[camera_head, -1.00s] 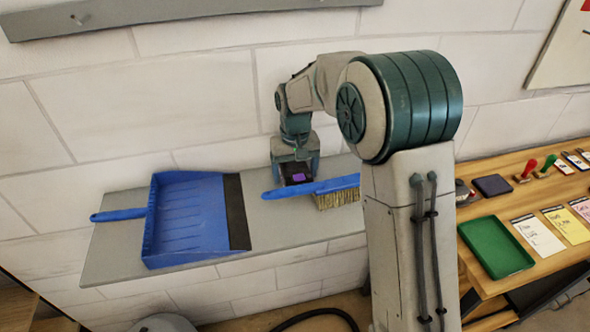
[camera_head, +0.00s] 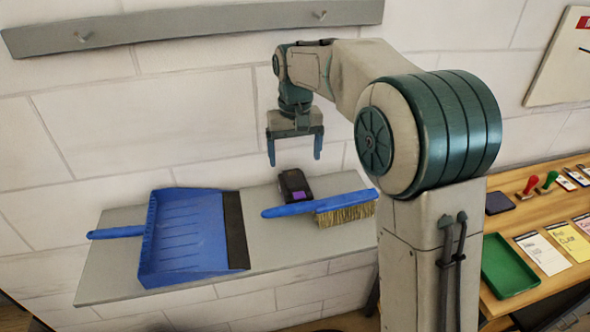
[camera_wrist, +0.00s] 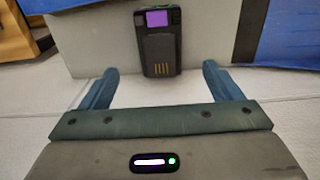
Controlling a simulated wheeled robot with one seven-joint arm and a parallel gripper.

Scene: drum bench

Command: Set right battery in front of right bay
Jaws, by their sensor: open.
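A black battery with a purple label (camera_head: 294,185) lies on the grey shelf (camera_head: 110,268), just behind the blue-handled brush. In the wrist view the battery (camera_wrist: 158,45) lies ahead of and between my fingertips, with its gold contacts facing me. My gripper (camera_head: 295,161) is open and empty, raised above and behind the battery; its blue fingers (camera_wrist: 158,78) touch nothing. I cannot make out any bay in these views.
A blue dustpan (camera_head: 190,235) lies at the shelf's left, and the brush (camera_head: 330,207) lies close in front of the battery. The wall stands right behind the shelf. A wooden bench with a green tray (camera_head: 510,266) and cards is at the right.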

